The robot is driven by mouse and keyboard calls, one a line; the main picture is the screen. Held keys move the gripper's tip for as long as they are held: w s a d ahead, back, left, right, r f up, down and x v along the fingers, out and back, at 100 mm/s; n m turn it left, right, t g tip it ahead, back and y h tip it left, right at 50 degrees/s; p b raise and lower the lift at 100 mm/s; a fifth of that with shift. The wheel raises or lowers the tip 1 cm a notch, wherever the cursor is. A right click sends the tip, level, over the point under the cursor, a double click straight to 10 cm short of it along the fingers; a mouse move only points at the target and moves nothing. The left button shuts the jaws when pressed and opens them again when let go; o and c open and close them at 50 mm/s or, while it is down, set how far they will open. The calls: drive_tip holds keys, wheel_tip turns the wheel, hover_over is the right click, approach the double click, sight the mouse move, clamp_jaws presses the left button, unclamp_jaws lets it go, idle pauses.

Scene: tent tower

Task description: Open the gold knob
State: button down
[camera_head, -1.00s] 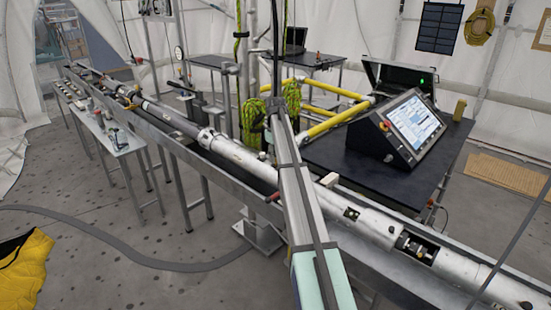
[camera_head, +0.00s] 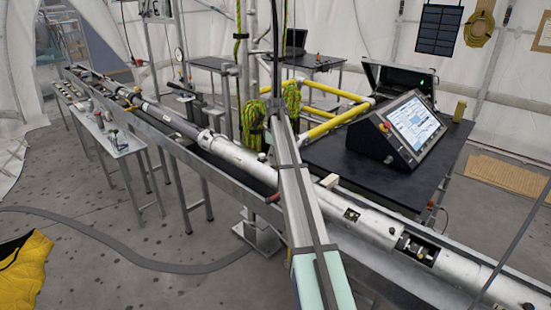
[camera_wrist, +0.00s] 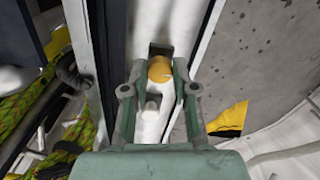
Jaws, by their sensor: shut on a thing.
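The gold knob (camera_wrist: 160,68) is round and shows in the wrist view at the far end of my gripper (camera_wrist: 159,65). It sits in a dark opening of a pale white surface. My gripper is shut on the knob, with one green-grey finger on each side of it. In the head view neither the knob nor my fingertips can be made out.
A black table (camera_head: 360,176) with a tilted screen console (camera_head: 405,126) stands behind. A narrow side table (camera_head: 124,142) is at left. A yellow cloth (camera_head: 25,268) lies lower left.

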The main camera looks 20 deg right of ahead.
drive_tip(key=c, duration=0.9)
unclamp_jaws()
drive_tip(key=shift+f, duration=0.1)
wheel_tip(320, 180, up, 12)
